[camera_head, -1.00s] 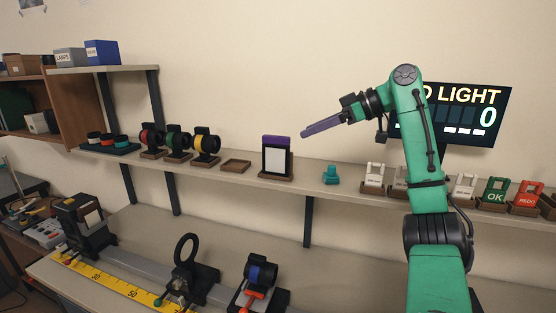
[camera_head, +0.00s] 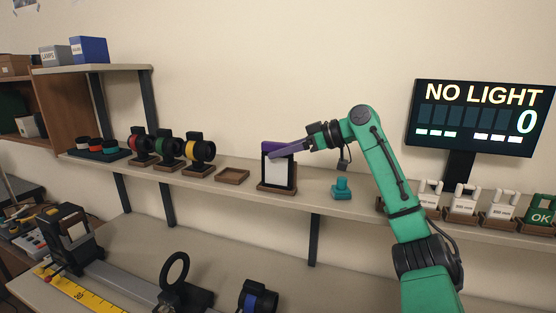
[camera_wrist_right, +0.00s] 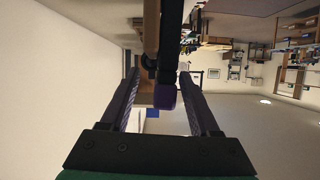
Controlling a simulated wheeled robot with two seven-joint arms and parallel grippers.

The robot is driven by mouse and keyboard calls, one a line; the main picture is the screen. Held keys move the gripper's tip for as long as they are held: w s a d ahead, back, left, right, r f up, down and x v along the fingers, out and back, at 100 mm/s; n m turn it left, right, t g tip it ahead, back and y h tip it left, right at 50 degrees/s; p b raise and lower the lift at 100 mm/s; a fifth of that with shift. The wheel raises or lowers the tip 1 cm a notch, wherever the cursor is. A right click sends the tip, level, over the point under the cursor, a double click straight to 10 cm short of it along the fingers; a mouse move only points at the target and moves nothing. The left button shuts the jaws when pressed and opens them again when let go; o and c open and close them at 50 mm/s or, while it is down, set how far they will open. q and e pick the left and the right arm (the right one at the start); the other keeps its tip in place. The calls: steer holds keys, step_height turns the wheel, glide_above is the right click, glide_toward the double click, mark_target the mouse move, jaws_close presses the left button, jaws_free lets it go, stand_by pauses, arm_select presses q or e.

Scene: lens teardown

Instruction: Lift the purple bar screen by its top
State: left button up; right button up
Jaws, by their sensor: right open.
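The purple bar screen (camera_head: 278,175) stands upright in a wooden holder on the shelf. It is a white panel in a dark frame with a purple bar along its top. My right gripper (camera_head: 271,156) reaches in from the right, its purple fingers in front of the top bar and hiding part of it. In the right wrist view the fingers are open, and the purple end of the bar (camera_wrist_right: 165,97) shows in the gap between them. I cannot tell whether either finger touches it. My left gripper is not in view.
An empty wooden holder (camera_head: 232,176) stands left of the screen, past it several ringed lenses (camera_head: 201,150). A teal piece (camera_head: 341,188) stands to the right. A display (camera_head: 476,118) reads NO LIGHT and 0. The bench with a yellow ruler (camera_head: 80,291) lies below.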

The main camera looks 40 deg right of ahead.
steer(key=shift+w+a+f, duration=0.15)
steer(key=shift+w+a, duration=0.35)
steer(key=shift+a, duration=0.15)
steer(key=shift+d, duration=0.15)
jaws_close()
